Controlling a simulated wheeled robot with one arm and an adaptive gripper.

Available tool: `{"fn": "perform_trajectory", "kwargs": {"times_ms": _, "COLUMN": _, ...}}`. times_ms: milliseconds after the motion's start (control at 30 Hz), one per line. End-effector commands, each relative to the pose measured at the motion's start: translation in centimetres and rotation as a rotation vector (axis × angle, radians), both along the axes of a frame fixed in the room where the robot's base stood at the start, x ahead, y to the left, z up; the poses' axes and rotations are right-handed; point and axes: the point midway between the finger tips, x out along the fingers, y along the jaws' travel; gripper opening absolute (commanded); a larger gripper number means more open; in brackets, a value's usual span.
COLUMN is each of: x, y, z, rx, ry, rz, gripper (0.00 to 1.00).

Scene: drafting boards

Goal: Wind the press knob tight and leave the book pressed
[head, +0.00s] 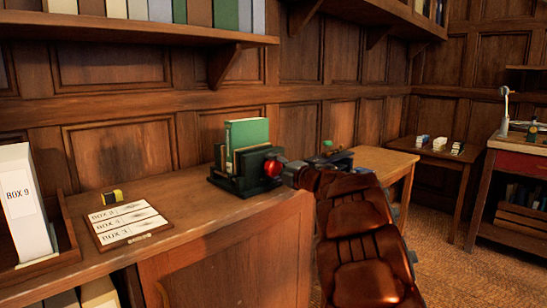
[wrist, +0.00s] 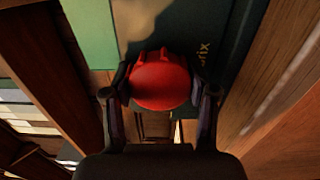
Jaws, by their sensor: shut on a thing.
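The book press (head: 225,178) is a dark green frame on the wooden counter near its right end. A green book (head: 247,132) stands upright in it between wooden boards. The round red press knob (head: 271,168) is on the press's right side. In the wrist view the red knob (wrist: 161,80) sits between the two fingers of my gripper (wrist: 161,98), which is shut on it. Part of the green book (wrist: 90,30) shows at the upper left there. How tightly the boards press the book cannot be told.
A white box (head: 22,205) stands in a wooden tray at far left. A shelf (head: 130,30) hangs above. A wooden table (head: 375,160) is behind my arm.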

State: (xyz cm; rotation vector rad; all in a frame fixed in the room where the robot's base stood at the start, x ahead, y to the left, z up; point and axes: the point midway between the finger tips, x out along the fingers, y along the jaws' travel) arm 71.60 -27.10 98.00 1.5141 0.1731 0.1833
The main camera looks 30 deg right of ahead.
Motion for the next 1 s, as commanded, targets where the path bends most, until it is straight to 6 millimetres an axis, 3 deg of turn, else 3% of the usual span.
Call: {"fn": "perform_trajectory", "kwargs": {"times_ms": 1000, "x": 0.00, "y": 0.02, "z": 0.43, "rx": 0.600, "ry": 0.144, "rz": 0.000, "gripper": 0.24}}
